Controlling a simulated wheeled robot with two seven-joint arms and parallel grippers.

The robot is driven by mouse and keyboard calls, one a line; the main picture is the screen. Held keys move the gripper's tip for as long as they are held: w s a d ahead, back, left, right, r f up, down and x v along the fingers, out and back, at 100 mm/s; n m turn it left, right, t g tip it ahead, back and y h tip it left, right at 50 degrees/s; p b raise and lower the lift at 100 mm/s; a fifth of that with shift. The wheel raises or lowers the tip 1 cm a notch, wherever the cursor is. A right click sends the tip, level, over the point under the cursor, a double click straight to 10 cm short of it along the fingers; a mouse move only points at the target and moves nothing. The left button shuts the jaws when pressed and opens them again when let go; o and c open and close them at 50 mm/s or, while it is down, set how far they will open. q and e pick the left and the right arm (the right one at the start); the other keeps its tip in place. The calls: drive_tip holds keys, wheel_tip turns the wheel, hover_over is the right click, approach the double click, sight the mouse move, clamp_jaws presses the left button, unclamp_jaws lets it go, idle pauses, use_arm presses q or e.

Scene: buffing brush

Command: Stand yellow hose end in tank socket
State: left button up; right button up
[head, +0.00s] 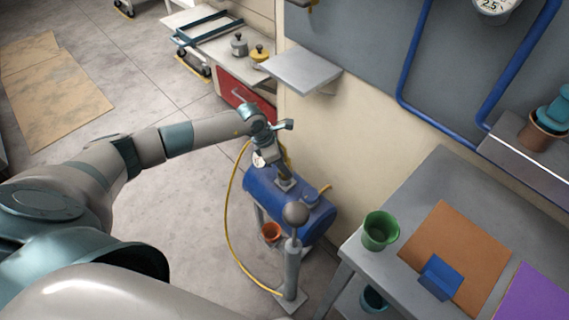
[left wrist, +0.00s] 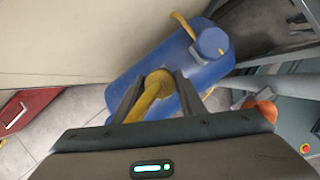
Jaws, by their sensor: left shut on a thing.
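The yellow hose (head: 228,212) loops down from my left gripper (head: 284,170) to the foot of a grey hand pump. In the left wrist view my left gripper (left wrist: 158,88) is shut on the yellow hose end (left wrist: 150,98), whose tip points toward the tank. The blue tank (head: 318,222) lies on its side on a stand, just below the gripper; it also shows in the left wrist view (left wrist: 204,75). A small pale square fitting (head: 287,184) is on the tank's top under the fingers. Whether the hose tip touches it is hidden. My right gripper is not in view.
The grey pump (head: 292,268) with a round knob (head: 295,213) stands close in front of the tank. An orange pot (head: 271,232) is below the tank. A grey table (head: 385,262) with a green cup (head: 380,231) is at right. Open floor lies left.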

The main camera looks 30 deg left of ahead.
use_arm(q)
drive_tip(key=shift+f, duration=0.35)
drive_tip(key=o, duration=1.1)
drive_tip(key=shift+o, duration=0.2)
drive_tip(key=shift+r, duration=0.1)
drive_tip(key=b+v, duration=0.1)
drive_tip(key=v, duration=1.6)
drive_tip(key=shift+r, duration=0.15)
